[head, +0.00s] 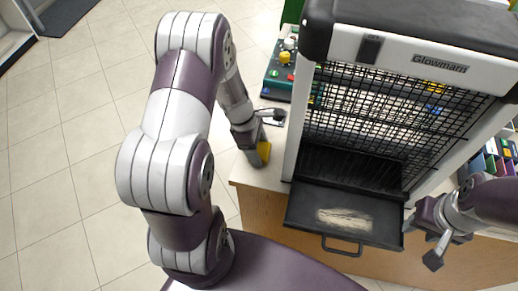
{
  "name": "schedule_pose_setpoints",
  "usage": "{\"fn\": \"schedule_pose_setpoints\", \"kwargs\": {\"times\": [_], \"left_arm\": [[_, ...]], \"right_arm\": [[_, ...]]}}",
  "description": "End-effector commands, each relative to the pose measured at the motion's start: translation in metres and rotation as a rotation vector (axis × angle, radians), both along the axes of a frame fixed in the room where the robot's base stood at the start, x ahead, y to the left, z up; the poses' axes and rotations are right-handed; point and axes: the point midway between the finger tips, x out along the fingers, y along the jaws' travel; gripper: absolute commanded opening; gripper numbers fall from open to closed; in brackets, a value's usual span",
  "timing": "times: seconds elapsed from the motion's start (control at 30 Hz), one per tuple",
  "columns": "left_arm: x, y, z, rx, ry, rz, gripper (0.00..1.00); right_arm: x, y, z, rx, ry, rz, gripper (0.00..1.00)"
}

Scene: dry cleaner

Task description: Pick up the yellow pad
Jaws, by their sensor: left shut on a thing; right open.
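The yellow pad (264,152) shows near the left end of the counter, at the tip of my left arm. My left gripper (262,140) is shut on the yellow pad, and the wrist and fingers hide part of it. I cannot tell whether the pad touches the counter. My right gripper (423,246) is open and empty, at the right, in front of the counter and beside the heater's tray.
A Glowmarn heater (440,68) with a black grille stands on the counter (262,178). Its black tray (300,205) juts out at the front. A green board with colored items (277,80) lies behind my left gripper. Tiled floor at left is clear.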

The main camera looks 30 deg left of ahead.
Motion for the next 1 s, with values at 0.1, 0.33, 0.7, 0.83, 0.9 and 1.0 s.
{"fn": "schedule_pose_setpoints", "kwargs": {"times": [0.1,0.33,0.7,0.83,0.9,1.0], "left_arm": [[0.0,0.002,0.004,0.0,-0.001,0.0,0.42],[0.0,0.004,0.035,0.001,-0.003,0.0,0.42],[-0.009,0.038,0.069,-0.001,0.001,0.007,0.42],[-0.016,0.071,0.069,0.0,-0.001,0.007,0.42],[-0.022,0.091,0.068,0.0,-0.001,0.008,0.42],[-0.029,0.124,0.068,0.0,-0.001,0.008,0.42]], "right_arm": [[0.0,0.0,0.0,0.0,0.0,0.0,0.43],[0.0,0.0,0.007,0.0,0.0,0.0,0.43],[0.0,0.0,0.007,0.0,0.0,0.0,0.43],[0.0,0.0,0.004,0.0,0.0,0.0,0.43],[0.0,0.0,0.002,0.0,0.0,0.0,0.43],[0.0,0.0,-0.001,0.0,0.0,0.0,0.43]]}}
